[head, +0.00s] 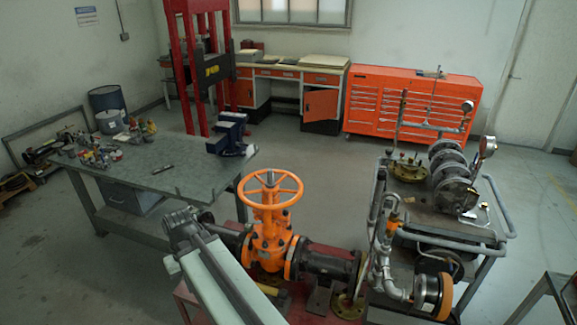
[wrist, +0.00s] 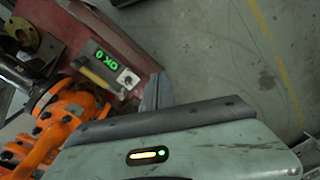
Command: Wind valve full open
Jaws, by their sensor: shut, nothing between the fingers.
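The orange gate valve (head: 268,240) stands upright on a red bench, with its spoked orange handwheel (head: 271,203) lying level on top and a grey stem tip above the hub. My gripper (head: 178,221) is left of the valve and lower than the wheel, apart from the rim. Its fingers also show in the wrist view (wrist: 157,92), shut and empty. Part of the orange valve body (wrist: 62,118) is at the left of the wrist view. The handwheel cannot be made out there.
A small panel with green characters (wrist: 105,58) is on the red bench (wrist: 85,25); its reading is unclear. A grey workbench (head: 150,165) with a blue vise (head: 230,135) stands behind my gripper. A pipe-laden cart (head: 440,235) stands right of the valve. Bare floor lies behind the valve.

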